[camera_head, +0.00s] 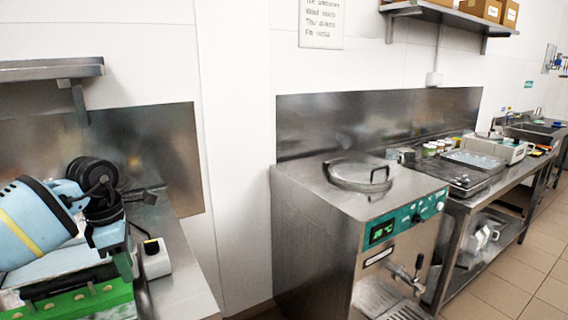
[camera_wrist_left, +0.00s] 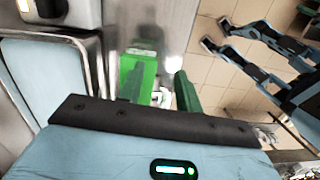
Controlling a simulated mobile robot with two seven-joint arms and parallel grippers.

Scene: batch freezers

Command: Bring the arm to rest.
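My left arm (camera_head: 32,222), light blue with a yellow stripe and black joints, is folded at the left of the head view.
A steel batch freezer (camera_head: 320,225) with a round lid and teal panel stands in the middle. A steel counter (camera_head: 180,290) with a small white box (camera_head: 155,258) is beside my left arm. A laden work table (camera_head: 475,195) stands at right. Tiled floor (camera_head: 515,275) is open at the lower right.

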